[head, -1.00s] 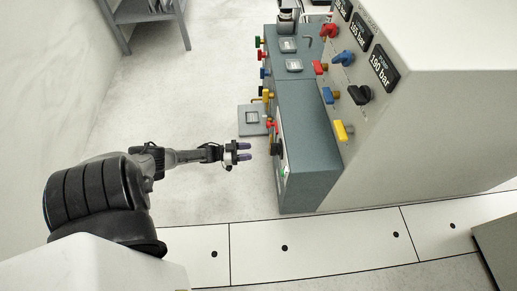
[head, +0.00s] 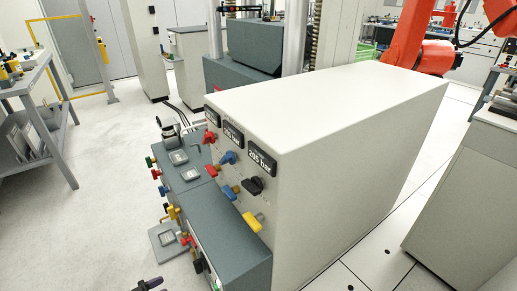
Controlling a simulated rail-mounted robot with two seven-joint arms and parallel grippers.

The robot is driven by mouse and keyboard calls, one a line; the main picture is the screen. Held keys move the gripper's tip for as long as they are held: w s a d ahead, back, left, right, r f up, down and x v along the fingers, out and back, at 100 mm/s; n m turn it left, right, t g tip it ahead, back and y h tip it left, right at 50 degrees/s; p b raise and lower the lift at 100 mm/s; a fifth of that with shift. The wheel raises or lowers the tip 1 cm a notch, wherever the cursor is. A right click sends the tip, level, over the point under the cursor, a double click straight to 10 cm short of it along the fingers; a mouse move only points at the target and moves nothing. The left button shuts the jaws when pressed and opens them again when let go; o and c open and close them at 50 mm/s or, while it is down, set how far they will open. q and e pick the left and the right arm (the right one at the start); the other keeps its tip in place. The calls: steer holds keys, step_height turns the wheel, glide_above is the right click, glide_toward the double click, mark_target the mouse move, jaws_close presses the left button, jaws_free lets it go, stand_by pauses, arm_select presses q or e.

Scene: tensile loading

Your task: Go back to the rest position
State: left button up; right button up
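Only the dark fingertips of my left gripper (head: 149,284) show, at the bottom edge of the head view, left of the teal-grey machine unit (head: 226,228). The rest of that gripper and its arm are cut off. No held object shows, and the finger gap cannot be judged. My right gripper is not in view.
A large white cabinet (head: 350,125) with coloured valve knobs and black pressure displays (head: 262,160) fills the middle. A shelf rack (head: 38,125) stands at left, a grey cabinet (head: 465,190) at right, and an orange robot arm (head: 412,40) behind. Floor (head: 105,185) at left is clear.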

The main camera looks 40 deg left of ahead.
arm_select(q)
steer(key=w+a+f+g+y, duration=0.2)
steer(key=a+f+g+y, duration=0.2)
steer(key=f+g+y, duration=0.5)
steer(key=w+d+r+g+y+p, duration=0.1)
steer(key=d+r+g, duration=0.1)
steer(key=d+r, duration=0.55)
steer(key=d+r+g+p, duration=0.2)
steer(key=d+r+g, duration=0.15)
steer(key=d, duration=0.65)
steer(key=s+d+r+n+h+p, duration=0.1)
steer(key=s+d+r+p, duration=0.3)
steer(key=d+r+p, duration=0.55)
steer(key=s+d+r+t+h+p, duration=0.15)
steer(key=s+d+r+p, duration=0.25)
steer(key=r, duration=1)
steer(key=s+d+r+n+h+p, duration=0.15)
steer(key=s+d+r+p, duration=0.25)
steer(key=d+r+p, duration=0.5)
step_height(320, 180, up, 37)
steer(key=a+p, duration=0.2)
steer(key=p, duration=3.1)
steer(key=shift+a+r+m, duration=0.15)
steer(key=shift+m, duration=0.2)
